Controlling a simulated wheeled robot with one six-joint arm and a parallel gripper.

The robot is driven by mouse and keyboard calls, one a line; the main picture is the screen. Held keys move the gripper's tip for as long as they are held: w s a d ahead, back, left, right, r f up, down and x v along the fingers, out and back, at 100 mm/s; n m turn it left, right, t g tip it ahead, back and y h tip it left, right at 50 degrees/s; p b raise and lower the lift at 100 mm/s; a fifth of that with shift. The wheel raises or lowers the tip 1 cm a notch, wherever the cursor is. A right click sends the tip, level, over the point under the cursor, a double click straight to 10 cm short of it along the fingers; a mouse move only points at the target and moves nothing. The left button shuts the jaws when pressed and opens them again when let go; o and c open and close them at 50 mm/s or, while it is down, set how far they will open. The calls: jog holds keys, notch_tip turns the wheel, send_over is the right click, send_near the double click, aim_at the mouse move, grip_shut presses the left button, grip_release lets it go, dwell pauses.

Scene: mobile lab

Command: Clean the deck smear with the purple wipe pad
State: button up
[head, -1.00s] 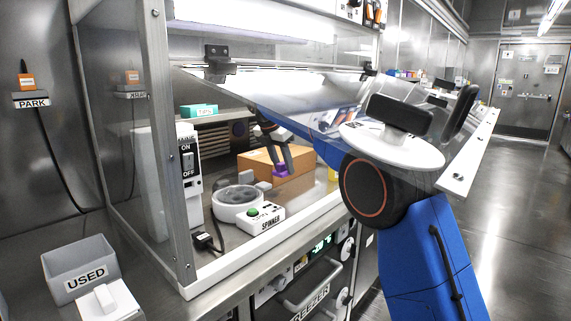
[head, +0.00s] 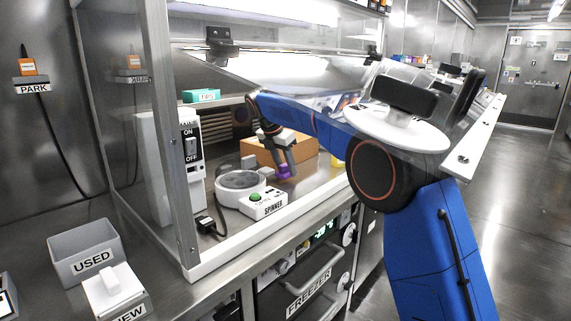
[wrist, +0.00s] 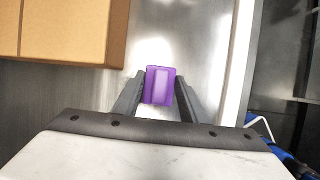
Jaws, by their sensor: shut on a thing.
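The purple wipe pad (wrist: 159,85) is between the two fingers of my gripper (wrist: 157,98) in the wrist view. In the head view my gripper (head: 285,168) reaches into the hood, and the purple pad (head: 286,175) shows at its fingertips, low over the deck (head: 315,178). My gripper is shut on the pad. The pad is just right of the spinner and in front of the cardboard box. Whether it touches the deck I cannot tell. I cannot make out a smear; the pad and fingers may hide it.
A cardboard box (head: 268,150) stands behind my gripper. The spinner (head: 242,185) is close on its left, with an ON/OFF switch box (head: 190,150) further left. The hood's tilted glass sash (head: 250,82) is above my arm. USED (head: 85,248) and NEW (head: 115,290) bins stand outside.

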aim_at(280, 174)
jog(key=shift+f, duration=1)
dwell(0.9)
jog(key=shift+w+a+r, duration=0.1)
jog(key=shift+w+a, duration=1.05)
jog(key=shift+a, duration=0.3)
jog(key=shift+w+a, duration=0.6)
jog(key=shift+a, duration=0.15)
jog(key=shift+w+a, duration=0.55)
jog(key=shift+a, duration=0.2)
jog(key=shift+s+a, duration=0.5)
jog(key=shift+s, duration=0.05)
jog(key=shift+s+d+f, duration=0.1)
jog(key=shift+s+d, duration=0.55)
jog(key=shift+d, duration=0.2)
jog(key=shift+s+d+f, duration=0.1)
jog(key=shift+s+d, duration=0.55)
jog(key=shift+d, duration=0.15)
jog(key=shift+s+d, duration=1.05)
jog(key=shift+d, duration=0.3)
jog(key=shift+s+a+r, duration=0.2)
jog(key=shift+s+a, duration=0.25)
jog(key=shift+s, duration=0.1)
jog(key=shift+w+a+f, duration=0.1)
jog(key=shift+w+a, duration=0.5)
jog(key=shift+a, duration=0.2)
jog(key=shift+w+a+f, duration=0.1)
jog(key=shift+w+a, duration=0.5)
jog(key=shift+a, duration=0.15)
